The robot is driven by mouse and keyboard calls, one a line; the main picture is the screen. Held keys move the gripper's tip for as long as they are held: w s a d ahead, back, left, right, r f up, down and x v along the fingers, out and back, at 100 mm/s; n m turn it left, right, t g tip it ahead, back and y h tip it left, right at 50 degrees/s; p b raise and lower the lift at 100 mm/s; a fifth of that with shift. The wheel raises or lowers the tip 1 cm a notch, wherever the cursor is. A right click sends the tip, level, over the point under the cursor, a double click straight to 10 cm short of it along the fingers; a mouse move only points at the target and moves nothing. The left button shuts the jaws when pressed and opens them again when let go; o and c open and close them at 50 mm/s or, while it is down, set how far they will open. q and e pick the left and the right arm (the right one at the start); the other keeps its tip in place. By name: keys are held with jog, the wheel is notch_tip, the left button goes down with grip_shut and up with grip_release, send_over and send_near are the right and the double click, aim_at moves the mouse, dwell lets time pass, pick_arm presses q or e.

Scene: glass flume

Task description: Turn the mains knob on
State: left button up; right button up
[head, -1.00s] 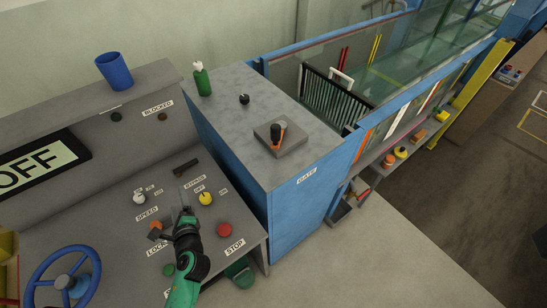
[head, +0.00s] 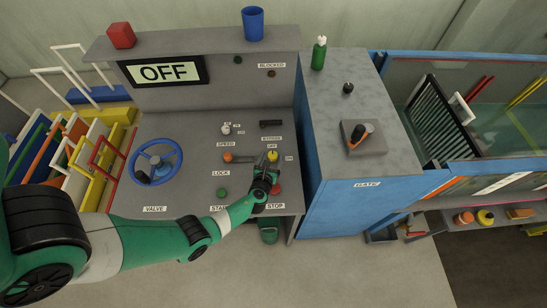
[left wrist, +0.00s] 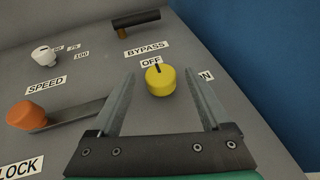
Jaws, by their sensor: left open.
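The yellow mains knob (head: 272,156) sits on the sloping grey panel, between the OFF and ON labels. In the left wrist view the knob (left wrist: 160,80) shows its dark mark at the top, towards OFF. My left gripper (head: 266,161) is just at the knob in the head view. In the left wrist view the open fingers (left wrist: 160,75) stand on either side of the knob, with visible gaps. One finger partly covers the ON label. The display (head: 163,72) on the panel's back wall reads OFF. My right gripper is not in view.
The orange lock lever (left wrist: 42,115) lies left of the fingers, and the white speed knob (left wrist: 44,55) is farther back. The black bypass handle (left wrist: 136,19) stands behind the mains knob. The red stop button (head: 277,189) is close to my left gripper.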

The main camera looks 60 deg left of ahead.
aim_at(273, 155)
pick_arm(q)
jog(key=shift+b+x, duration=0.35)
jog(key=shift+x, duration=0.6)
jog(key=shift+w+a+f, duration=0.2)
jog(key=shift+w+a, duration=0.2)
jog(key=shift+a, duration=0.05)
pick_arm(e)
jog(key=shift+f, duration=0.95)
pick_arm(q)
jog(key=shift+c, duration=0.2)
grip_shut()
